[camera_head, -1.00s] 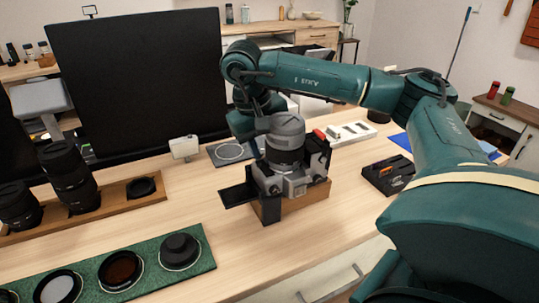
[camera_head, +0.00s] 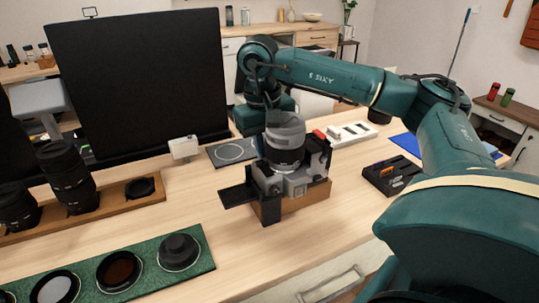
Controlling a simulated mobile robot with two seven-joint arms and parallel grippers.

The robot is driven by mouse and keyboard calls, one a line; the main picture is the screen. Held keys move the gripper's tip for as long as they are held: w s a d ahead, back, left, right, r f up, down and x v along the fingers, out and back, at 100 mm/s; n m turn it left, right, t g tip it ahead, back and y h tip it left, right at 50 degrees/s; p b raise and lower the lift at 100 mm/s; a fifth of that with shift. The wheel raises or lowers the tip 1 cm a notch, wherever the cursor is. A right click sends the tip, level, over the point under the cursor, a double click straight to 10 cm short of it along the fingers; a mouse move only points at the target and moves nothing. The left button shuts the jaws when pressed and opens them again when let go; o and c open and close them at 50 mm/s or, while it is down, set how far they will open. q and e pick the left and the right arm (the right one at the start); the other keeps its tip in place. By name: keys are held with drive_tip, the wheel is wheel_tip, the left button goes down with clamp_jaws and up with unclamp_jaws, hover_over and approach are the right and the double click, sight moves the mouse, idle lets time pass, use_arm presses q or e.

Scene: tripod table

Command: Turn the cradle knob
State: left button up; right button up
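A grey camera body (camera_head: 293,184) lies with its grey and black lens (camera_head: 285,143) pointing up. It rests on the cradle, a wooden block (camera_head: 306,200) with a black plate (camera_head: 238,195) sticking out to the left and a black upright part at the right. I cannot make out the cradle knob. My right arm reaches in from the right, and its wrist comes down behind the lens. My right gripper is hidden behind the lens and camera, so contact cannot be seen. My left gripper is out of view.
A green mat (camera_head: 208,254) with several round filters and caps lies at front left. A wooden lens rack (camera_head: 107,202) stands behind it. A dark screen (camera_head: 140,80), small white device (camera_head: 184,147), white tray (camera_head: 350,133) and black box (camera_head: 391,174) surround the cradle.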

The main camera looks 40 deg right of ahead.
drive_tip(key=shift+y, duration=0.4)
drive_tip(key=shift+d+f+t+y+b, duration=0.2)
drive_tip(key=shift+t+y+b, duration=0.1)
drive_tip(key=shift+y+b, duration=0.4)
drive_tip(key=shift+r+y+b, duration=0.15)
drive_tip(key=shift+y+b, duration=0.15)
drive_tip(key=shift+y, duration=0.1)
drive_tip(key=shift+s+d+f+t+y+b, duration=0.1)
drive_tip(key=shift+d+f+t+y+b, duration=0.1)
drive_tip(key=shift+t+y+b, duration=0.55)
drive_tip(key=shift+r+g+y+b, duration=0.15)
drive_tip(key=shift+g+y+b, duration=0.1)
drive_tip(key=shift+b, duration=0.35)
drive_tip(key=shift+f+y+b, duration=0.2)
drive_tip(key=shift+y+b, duration=0.1)
drive_tip(key=shift+b, duration=0.3)
drive_tip(key=shift+d+r+y+b, duration=0.1)
drive_tip(key=shift+d+y+b, duration=0.05)
drive_tip(key=shift+y+b, duration=0.95)
drive_tip(key=shift+b, duration=0.3)
